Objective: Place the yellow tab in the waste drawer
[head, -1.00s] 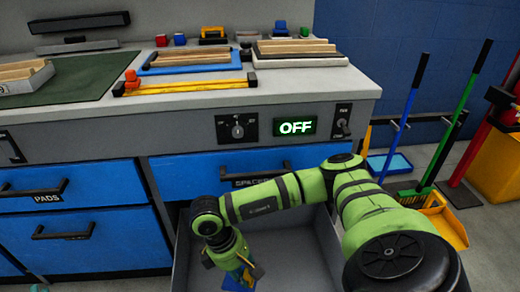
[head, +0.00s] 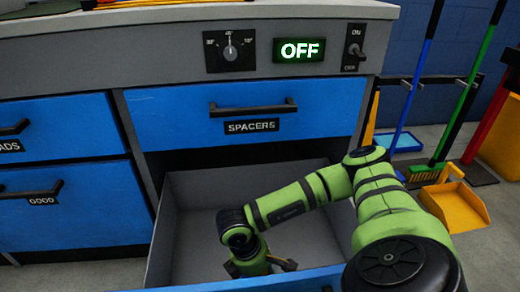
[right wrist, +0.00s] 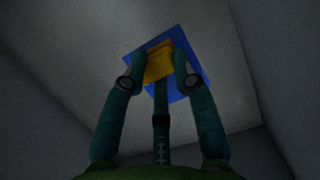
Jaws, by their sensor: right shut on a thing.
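The yellow tab (right wrist: 158,58) sits between the two fingertips of my right gripper (right wrist: 160,68) in the right wrist view, and the gripper is shut on it. A blue square piece (right wrist: 186,48) shows right behind the tab; I cannot tell if they touch. In the head view my right gripper (head: 262,264) points down inside an open grey drawer (head: 190,232) below the spacers drawer. The tab is hidden there. No label shows on the open drawer. My left gripper is not in view.
The shut spacers drawer (head: 240,110) is directly above the open one. The open drawer's blue front (head: 240,286) and grey side walls surround the gripper. Brooms and a yellow dustpan (head: 454,204) stand at the right. A lit OFF sign (head: 299,50) is on the panel above.

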